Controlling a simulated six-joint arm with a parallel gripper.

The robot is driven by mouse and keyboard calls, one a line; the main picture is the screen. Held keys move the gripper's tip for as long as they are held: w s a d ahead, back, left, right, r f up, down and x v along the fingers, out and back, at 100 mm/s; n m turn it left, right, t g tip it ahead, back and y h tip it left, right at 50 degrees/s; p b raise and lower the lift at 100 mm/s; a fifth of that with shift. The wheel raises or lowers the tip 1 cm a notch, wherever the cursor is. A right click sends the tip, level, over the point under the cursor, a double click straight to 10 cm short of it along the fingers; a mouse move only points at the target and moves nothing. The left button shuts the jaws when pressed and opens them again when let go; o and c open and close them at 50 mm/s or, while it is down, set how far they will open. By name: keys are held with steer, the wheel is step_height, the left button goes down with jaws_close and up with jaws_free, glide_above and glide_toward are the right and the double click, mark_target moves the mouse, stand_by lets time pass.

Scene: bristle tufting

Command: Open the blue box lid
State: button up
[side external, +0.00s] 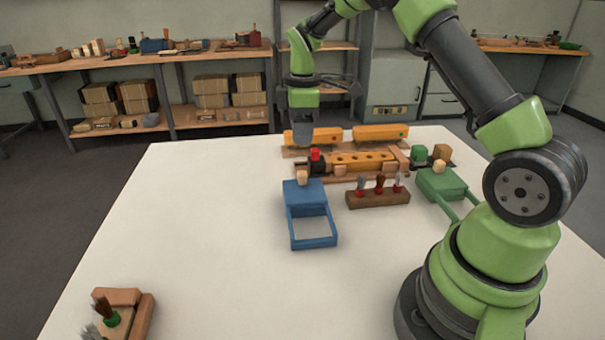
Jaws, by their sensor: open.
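The blue box (305,196) stands on the white table near its middle. Its back part has a solid blue top with a small wooden knob (302,176) at the rear. Its front part is a blue rim (313,242) around a pale area that looks like the tabletop or a light floor; I cannot tell which. My gripper (300,146) hangs pointing down above and behind the box, near the wooden fixture. It is open, and no held thing shows. Its fingertips are small and hard to make out.
Behind the box is a wooden fixture (362,162) with holes and a red piece (315,155). Yellow blocks (380,133) stand farther back. A brown brush rack (377,199) and a green box (440,184) are to the right. The left table is clear except for a front-corner brush holder (127,297).

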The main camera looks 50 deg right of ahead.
mark_target(303, 173)
steer(key=shift+w+d+f+n, duration=0.1)
steer(key=shift+d+f+n, duration=0.1)
steer(key=shift+f, duration=0.3)
steer(key=shift+w+d+f+n, duration=0.1)
steer(key=shift+d+f, duration=0.1)
steer(key=shift+f, duration=0.3)
step_height(303, 173, down, 10)
steer(key=shift+s+r, duration=0.1)
steer(key=shift+r, duration=0.1)
jaws_close()
